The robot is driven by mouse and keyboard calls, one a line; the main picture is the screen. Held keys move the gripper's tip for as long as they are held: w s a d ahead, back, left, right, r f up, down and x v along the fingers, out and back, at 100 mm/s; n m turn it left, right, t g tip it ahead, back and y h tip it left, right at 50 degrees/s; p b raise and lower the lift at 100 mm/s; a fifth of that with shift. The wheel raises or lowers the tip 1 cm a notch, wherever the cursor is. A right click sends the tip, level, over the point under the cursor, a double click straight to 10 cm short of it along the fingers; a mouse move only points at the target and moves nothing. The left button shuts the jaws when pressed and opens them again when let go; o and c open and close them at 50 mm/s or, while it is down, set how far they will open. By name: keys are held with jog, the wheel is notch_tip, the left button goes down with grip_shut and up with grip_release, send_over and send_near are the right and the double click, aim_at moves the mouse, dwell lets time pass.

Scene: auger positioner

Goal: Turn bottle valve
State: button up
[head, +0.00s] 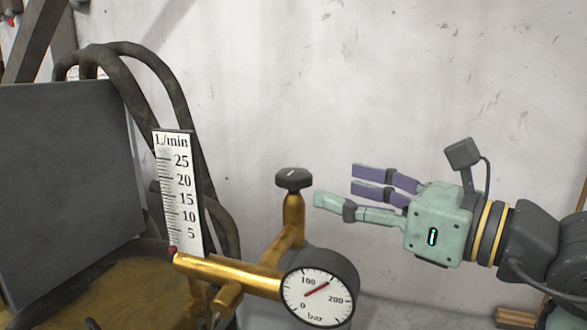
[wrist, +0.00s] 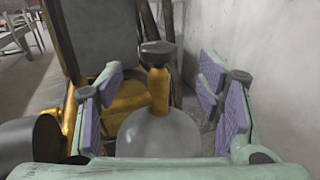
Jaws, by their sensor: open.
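The bottle valve is a dark knob (head: 293,179) on a brass stem (head: 293,212), upright above a grey bottle in the head view. My gripper (head: 340,186) is open and empty to the right of the knob, its fingers pointing left toward it with a gap between. In the wrist view the knob (wrist: 157,50) is ahead, centred between my two spread sides of purple-padded fingers (wrist: 158,110). The rounded grey bottle top (wrist: 158,135) shows below the stem. No finger visibly touches the knob.
A brass pipe (head: 232,273) joins the stem to a round bar gauge (head: 318,297). A white L/min scale (head: 178,190) stands left of the knob, beside dark hoses (head: 165,75) and a grey panel (head: 65,170). A pale wall (head: 400,70) stands behind.

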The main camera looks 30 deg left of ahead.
aim_at(307, 178)
jog(key=a, duration=0.3)
jog(key=a+p, duration=0.1)
jog(key=a, duration=0.2)
jog(key=w+a+p, duration=0.1)
jog(key=a, duration=0.2)
jog(key=shift+w+a, duration=0.1)
jog(key=shift+a, duration=0.15)
jog(key=c, duration=1.1)
